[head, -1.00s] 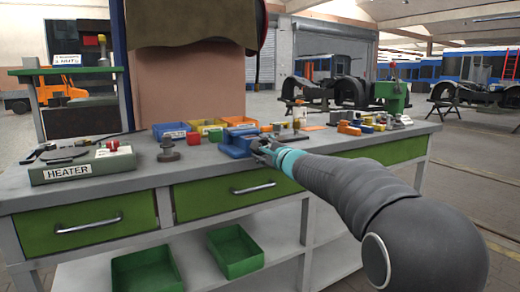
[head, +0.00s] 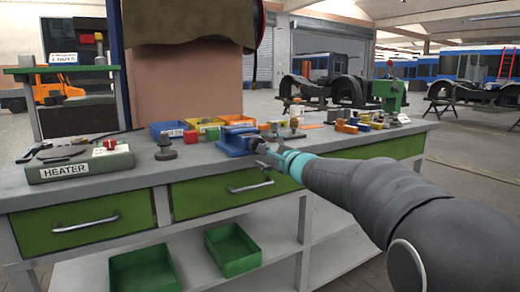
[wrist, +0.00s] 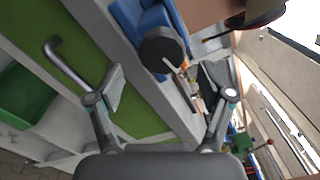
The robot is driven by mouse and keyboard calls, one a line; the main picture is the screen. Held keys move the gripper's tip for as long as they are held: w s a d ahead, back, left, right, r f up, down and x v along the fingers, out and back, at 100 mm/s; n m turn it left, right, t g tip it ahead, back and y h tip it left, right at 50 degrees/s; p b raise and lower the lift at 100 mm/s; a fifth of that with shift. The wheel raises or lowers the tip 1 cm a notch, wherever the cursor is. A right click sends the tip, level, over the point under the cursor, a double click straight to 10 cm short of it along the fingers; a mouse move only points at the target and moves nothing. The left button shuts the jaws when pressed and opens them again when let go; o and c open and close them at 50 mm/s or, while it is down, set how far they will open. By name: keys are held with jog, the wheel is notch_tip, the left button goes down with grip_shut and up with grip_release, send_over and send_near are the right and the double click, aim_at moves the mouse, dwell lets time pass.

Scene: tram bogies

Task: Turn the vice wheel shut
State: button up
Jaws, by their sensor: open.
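The blue vice (head: 236,141) sits on the bench top near its front edge. Its dark round wheel (head: 257,145) faces the front right. In the wrist view the wheel (wrist: 162,49) is a dark grey disc on the blue vice body (wrist: 152,18), ahead of my fingers and nearer the left one. My gripper (head: 264,164) is just below and in front of the wheel in the head view. In the wrist view my gripper (wrist: 172,86) has its fingers wide apart with nothing between them. The wheel appears apart from both fingers.
The grey HEATER box (head: 80,163) stands at the bench's left. Coloured bins (head: 208,125) lie behind the vice, and a green press (head: 389,93) stands at the right. Green drawers with handles (wrist: 68,62) run under the bench top. The bench front left is clear.

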jog(key=v, duration=0.7)
jog(key=shift+s, duration=0.2)
